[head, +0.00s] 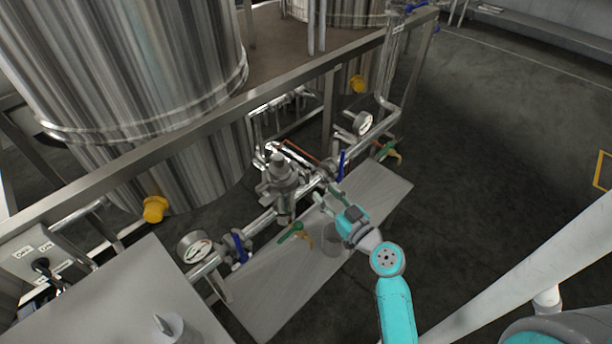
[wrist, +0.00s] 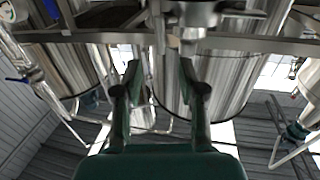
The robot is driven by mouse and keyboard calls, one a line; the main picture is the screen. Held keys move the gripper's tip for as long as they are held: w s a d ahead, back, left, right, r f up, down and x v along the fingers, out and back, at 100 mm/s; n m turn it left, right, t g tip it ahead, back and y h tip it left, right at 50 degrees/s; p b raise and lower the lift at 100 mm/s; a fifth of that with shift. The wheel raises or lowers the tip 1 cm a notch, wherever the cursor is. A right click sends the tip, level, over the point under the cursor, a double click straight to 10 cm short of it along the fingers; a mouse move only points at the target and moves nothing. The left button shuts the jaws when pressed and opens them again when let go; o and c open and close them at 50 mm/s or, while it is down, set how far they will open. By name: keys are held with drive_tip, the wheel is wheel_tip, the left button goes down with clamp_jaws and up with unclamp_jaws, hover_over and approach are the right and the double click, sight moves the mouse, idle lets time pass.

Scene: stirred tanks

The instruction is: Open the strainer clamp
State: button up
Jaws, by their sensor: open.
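The strainer (head: 280,180) is a shiny metal body with a stepped top, set in the pipe run behind the low bench in the head view. Its clamp is too small to make out there. In the wrist view, a metal clamp-like fitting (wrist: 190,14) with an arm sticking out to the right sits at the top edge, partly cut off. My gripper (head: 322,198) is just right of the strainer in the head view, apart from its body. In the wrist view my gripper (wrist: 160,75) has its two fingers spread, with nothing between them. The fitting lies beyond the fingertips.
A low grey bench (head: 375,203) runs below the pipes. A clear beaker (head: 333,242) stands on it near my arm. Blue valve handles (head: 240,246), a green handle (head: 290,232) and gauges (head: 195,247) line the pipe. A steel rail (head: 215,115) crosses behind. Open floor lies right.

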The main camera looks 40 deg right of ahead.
sight(309, 177)
drive_tip(key=w, duration=0.3)
drive_tip(key=w+d, duration=0.1)
drive_tip(key=w, duration=0.5)
drive_tip(key=shift+d, duration=0.2)
clamp_jaws()
